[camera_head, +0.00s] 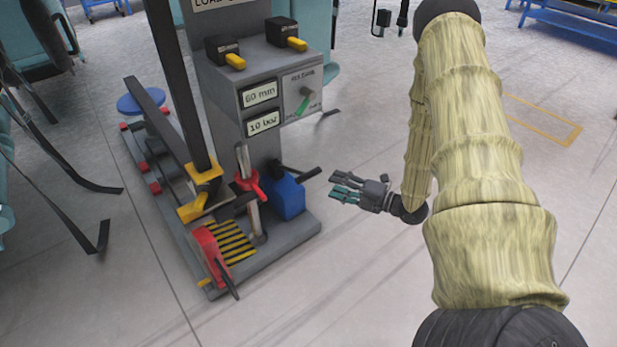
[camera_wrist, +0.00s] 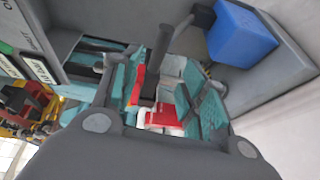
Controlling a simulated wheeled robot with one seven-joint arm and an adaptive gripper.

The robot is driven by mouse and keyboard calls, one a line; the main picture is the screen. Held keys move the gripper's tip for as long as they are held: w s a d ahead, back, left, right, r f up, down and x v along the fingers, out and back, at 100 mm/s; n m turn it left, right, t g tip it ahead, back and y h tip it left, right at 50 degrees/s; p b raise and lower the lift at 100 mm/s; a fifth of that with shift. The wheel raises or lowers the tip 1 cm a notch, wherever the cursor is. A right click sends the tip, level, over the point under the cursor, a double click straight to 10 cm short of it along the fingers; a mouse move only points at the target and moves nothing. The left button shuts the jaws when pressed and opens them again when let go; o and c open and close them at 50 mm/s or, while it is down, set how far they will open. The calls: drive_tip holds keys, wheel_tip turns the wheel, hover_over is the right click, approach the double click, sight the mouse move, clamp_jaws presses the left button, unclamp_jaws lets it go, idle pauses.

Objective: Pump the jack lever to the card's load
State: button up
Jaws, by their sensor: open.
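The jack stand's grey base (camera_head: 285,238) carries a blue pump box (camera_head: 287,196). A black lever (camera_head: 302,174) sticks out to the right above that box. My gripper (camera_head: 345,188) is open, just right of the lever's end. In the wrist view, a dark rod (camera_wrist: 158,60) shows between the fingers of my gripper (camera_wrist: 165,95), with red and pale parts around or behind it; contact cannot be told. The blue box also shows in the wrist view (camera_wrist: 240,35). The displays read 60 mm (camera_head: 260,94) and 10 bar (camera_head: 263,124). The load sign (camera_head: 222,3) is cut off at the top.
A green-marked knob (camera_head: 305,100) and two black boxes with yellow levers (camera_head: 236,61) sit on the grey pillar. A red post handle (camera_head: 250,186), a striped plate (camera_head: 232,242) and a red part (camera_head: 208,255) are on the base. The floor around my gripper is clear.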

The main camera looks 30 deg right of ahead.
sight(308, 176)
drive_tip(key=b+x, duration=0.4)
drive_tip(key=x, duration=0.6)
drive_tip(key=shift+w+a, duration=0.15)
drive_tip(key=shift+w, duration=0.15)
drive_tip(key=shift+f, duration=0.1)
clamp_jaws()
